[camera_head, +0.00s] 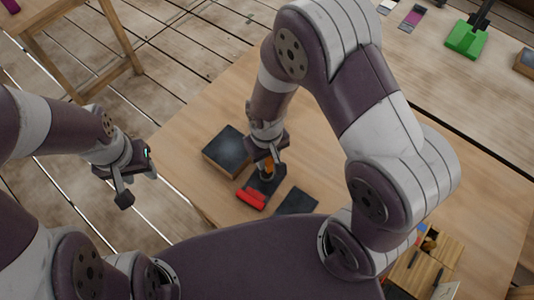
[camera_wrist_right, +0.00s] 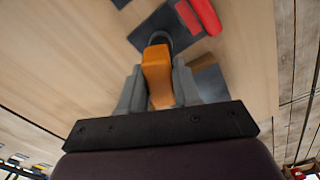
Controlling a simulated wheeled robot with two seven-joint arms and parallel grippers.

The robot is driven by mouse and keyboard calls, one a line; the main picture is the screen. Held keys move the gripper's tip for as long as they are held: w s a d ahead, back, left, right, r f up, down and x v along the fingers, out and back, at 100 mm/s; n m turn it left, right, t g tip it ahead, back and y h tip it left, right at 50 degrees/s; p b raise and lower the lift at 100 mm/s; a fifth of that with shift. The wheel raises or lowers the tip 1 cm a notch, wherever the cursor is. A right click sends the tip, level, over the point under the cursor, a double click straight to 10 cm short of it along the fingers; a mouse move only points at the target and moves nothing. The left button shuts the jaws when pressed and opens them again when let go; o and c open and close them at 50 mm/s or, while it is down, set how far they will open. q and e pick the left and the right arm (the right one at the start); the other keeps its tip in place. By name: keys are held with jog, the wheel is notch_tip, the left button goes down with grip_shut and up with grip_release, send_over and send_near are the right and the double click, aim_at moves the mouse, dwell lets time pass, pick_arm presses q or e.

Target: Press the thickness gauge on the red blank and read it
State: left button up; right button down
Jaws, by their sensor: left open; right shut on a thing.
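The orange thickness gauge (camera_head: 267,166) is held upright in my right gripper (camera_head: 268,163), which is shut on it. In the right wrist view the gauge (camera_wrist_right: 157,72) sits between the grey fingers (camera_wrist_right: 157,88), and its dark round foot points at a dark pad (camera_head: 262,184). I cannot tell whether the foot touches the pad. A bright red piece (camera_head: 251,198), seemingly the red blank, lies at the pad's near edge, beside the foot and apart from it. In the wrist view it shows as a red bar (camera_wrist_right: 206,14). My left gripper (camera_head: 137,186) is open and empty, left of the table.
A dark-topped block (camera_head: 226,150) stands left of the pad. A flat dark plate (camera_head: 296,202) lies to its right. A compartment tray (camera_head: 427,262) sits at lower right. A green stand (camera_head: 466,40) is on the far table. The table (camera_head: 215,95) behind the block is clear.

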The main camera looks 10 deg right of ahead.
jog(key=shift+f, duration=0.15)
jog(key=c, duration=0.7)
grip_release()
